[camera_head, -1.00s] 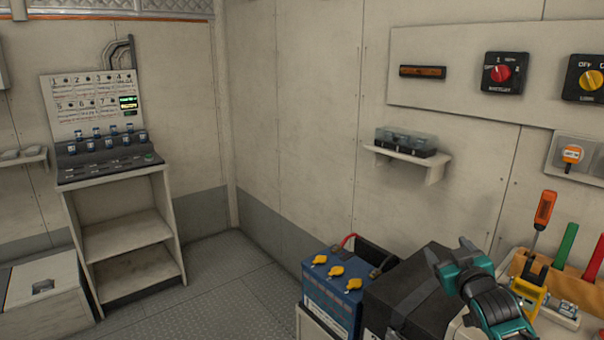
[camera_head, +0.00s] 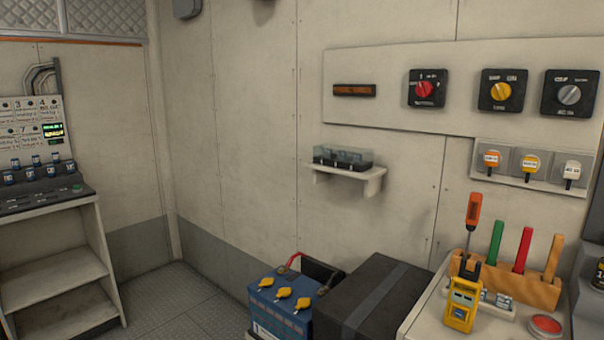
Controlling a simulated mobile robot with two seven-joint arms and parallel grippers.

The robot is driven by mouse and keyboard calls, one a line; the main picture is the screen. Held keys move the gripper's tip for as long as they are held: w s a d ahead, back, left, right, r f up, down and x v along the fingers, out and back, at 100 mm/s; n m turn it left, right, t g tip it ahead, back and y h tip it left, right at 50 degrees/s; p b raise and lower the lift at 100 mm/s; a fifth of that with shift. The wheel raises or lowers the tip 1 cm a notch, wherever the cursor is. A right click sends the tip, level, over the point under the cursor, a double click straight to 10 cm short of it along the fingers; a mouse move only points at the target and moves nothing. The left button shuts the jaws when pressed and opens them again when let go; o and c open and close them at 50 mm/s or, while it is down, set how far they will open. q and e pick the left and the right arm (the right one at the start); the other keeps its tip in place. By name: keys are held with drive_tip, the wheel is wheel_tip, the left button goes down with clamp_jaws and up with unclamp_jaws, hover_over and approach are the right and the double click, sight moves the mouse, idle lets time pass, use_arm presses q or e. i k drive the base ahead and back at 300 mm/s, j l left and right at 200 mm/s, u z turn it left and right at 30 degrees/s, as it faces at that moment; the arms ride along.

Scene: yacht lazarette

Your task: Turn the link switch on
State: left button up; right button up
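Three black square rotary switches are on a pale wall panel (camera_head: 452,90) at the upper right. The left one has a red knob (camera_head: 424,90). The middle switch (camera_head: 502,92) has a yellow knob; the small label below it seems to start with L, but I cannot read it surely. The right switch (camera_head: 568,95) has a grey knob. The exact knob positions are too small to tell. Neither of my grippers is in view.
Keys with orange, yellow and white tags (camera_head: 530,162) hang below the switches. A blue battery (camera_head: 282,305), a black box (camera_head: 372,300), a yellow meter (camera_head: 462,303) and a wooden tool rack (camera_head: 500,280) stand below. A small shelf (camera_head: 345,178) juts from the wall. Floor shows at left.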

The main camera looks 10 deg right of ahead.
sight(501, 92)
drive_tip(key=z, duration=1.35)
drive_tip(key=k+u, duration=0.25)
drive_tip(key=i, duration=0.1)
